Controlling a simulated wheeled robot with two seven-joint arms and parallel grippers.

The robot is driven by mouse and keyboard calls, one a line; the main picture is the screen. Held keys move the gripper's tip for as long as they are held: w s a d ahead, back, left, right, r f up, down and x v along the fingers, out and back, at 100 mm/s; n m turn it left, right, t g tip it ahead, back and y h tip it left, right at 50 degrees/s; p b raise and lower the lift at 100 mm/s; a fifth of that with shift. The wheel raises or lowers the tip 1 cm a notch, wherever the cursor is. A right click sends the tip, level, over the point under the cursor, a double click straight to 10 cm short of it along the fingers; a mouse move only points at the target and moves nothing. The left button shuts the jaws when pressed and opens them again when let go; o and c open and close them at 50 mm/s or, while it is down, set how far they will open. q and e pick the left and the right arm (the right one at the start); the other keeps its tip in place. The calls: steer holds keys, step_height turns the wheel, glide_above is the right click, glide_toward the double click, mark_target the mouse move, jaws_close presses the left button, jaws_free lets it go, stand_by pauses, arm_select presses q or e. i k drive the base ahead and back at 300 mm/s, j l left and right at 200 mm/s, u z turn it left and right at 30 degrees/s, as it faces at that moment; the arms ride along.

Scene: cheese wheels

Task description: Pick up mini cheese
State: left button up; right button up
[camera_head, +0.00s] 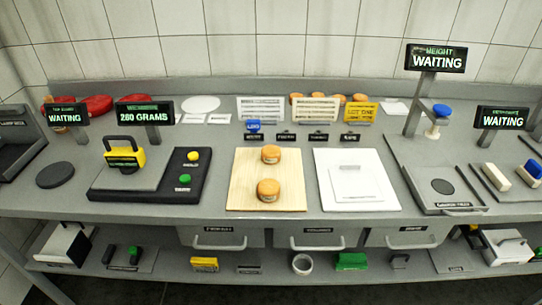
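Two small orange cheese wheels sit on a light wooden board (240,185) in the middle of the counter. The near cheese (268,189) stands closer to the board's front edge, apart from the far one. Several more small orange cheeses (360,98) stand in a row at the back, partly hidden behind white text cards. Neither of my grippers is in view.
A scale (100,181) bearing a yellow block (126,158) with a dark handle stands left, its sign reading 260 grams. White sheets (380,172) lie right of the board. Stations with signs reading waiting (436,58) stand farther right. A shelf runs below.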

mark_target(270, 154)
steer(key=z, duration=0.4)
steer(key=j+z, duration=0.25)
steer(key=z, duration=0.2)
steer(key=k+j+z, duration=0.1)
steer(key=j+z, duration=0.15)
steer(key=z, duration=0.15)
steer(key=k+j+z, duration=0.1)
steer(key=z, duration=0.35)
steer(key=k+j+z, duration=0.45)
steer(key=k+j, duration=0.65)
steer(key=k, duration=0.05)
